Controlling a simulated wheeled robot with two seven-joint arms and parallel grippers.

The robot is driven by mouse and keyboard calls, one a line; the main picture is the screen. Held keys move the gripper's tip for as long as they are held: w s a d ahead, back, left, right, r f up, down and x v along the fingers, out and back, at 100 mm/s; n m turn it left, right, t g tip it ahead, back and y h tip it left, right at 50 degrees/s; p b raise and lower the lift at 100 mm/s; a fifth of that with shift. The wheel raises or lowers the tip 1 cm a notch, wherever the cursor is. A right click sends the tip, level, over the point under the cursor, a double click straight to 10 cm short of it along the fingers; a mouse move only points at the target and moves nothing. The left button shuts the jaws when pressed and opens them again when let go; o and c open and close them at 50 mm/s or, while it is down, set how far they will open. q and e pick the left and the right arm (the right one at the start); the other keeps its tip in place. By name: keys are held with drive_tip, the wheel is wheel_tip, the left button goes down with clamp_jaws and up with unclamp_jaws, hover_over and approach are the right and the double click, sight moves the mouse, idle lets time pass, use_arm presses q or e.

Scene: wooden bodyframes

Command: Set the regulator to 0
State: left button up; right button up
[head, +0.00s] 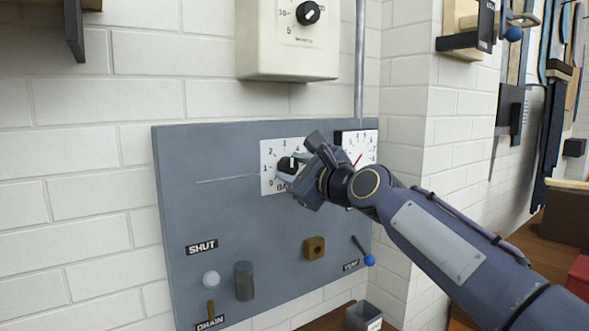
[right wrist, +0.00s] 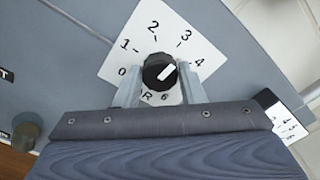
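The regulator is a black round knob with a white pointer mark on a white dial plate (head: 268,154) numbered from 0 upward, on the grey panel. In the right wrist view the knob (right wrist: 155,66) shows clearly; its white mark points between 3 and 4 on the plate (right wrist: 136,62). The 0 is at the left of that plate. My right gripper (head: 292,164) reaches the knob from the right in the head view. In the right wrist view its fingers (right wrist: 160,78) lie on both sides of the knob and appear shut on it. My left gripper is out of view.
The grey panel (head: 215,215) also bears a second dial (head: 366,146) with a red needle, partly behind my arm, a blue-tipped lever (head: 369,260), a wooden square knob (head: 314,248), and SHUT and DRAIN labels. A cream box (head: 270,55) with a dial hangs above.

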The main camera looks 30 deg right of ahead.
drive_tip(key=c, duration=0.5)
drive_tip(key=shift+n, duration=0.3)
